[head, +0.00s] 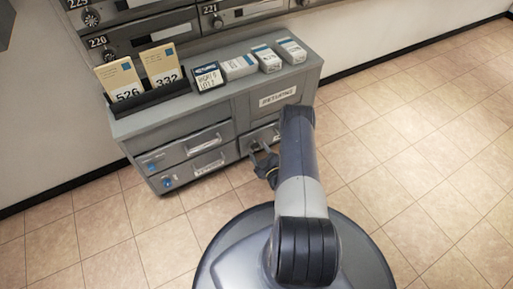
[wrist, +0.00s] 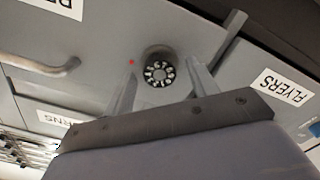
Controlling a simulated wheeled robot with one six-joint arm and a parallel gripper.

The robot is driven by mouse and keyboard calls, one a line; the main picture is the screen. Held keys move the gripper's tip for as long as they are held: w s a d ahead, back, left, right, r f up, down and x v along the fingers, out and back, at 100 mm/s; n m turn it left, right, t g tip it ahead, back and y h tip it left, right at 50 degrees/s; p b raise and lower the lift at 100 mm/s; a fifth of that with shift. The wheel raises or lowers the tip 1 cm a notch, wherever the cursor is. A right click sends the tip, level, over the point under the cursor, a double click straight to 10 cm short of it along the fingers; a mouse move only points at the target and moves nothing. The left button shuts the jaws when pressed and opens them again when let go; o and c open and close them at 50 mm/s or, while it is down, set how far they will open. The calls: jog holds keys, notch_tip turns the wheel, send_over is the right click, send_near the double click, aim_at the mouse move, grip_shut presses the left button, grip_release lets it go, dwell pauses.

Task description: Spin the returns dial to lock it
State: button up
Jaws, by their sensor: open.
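The returns dial (wrist: 159,72) shows in the wrist view as a round black knob with pale marks around its face, set on a grey panel. A small red spot (wrist: 131,62) is on the panel beside it. My gripper (wrist: 163,70) is open, with one finger on each side of the dial. I cannot tell whether the fingers touch it. In the head view my gripper (head: 263,161) is at the front of the grey cabinet (head: 222,104), low on its right part. The dial is not clearly visible there, where my gripper and arm cover part of the front.
A door labelled RETURNS (head: 277,97) is above my gripper. Drawers with handles (head: 202,139) are to the left. Boxes (head: 238,67) and a rack with numbered cards (head: 145,97) stand on the cabinet top. Mailboxes (head: 150,38) are behind. The tiled floor (head: 420,160) to the right is clear.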

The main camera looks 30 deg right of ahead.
jog(key=shift+c, duration=0.5)
jog(key=c, duration=0.9)
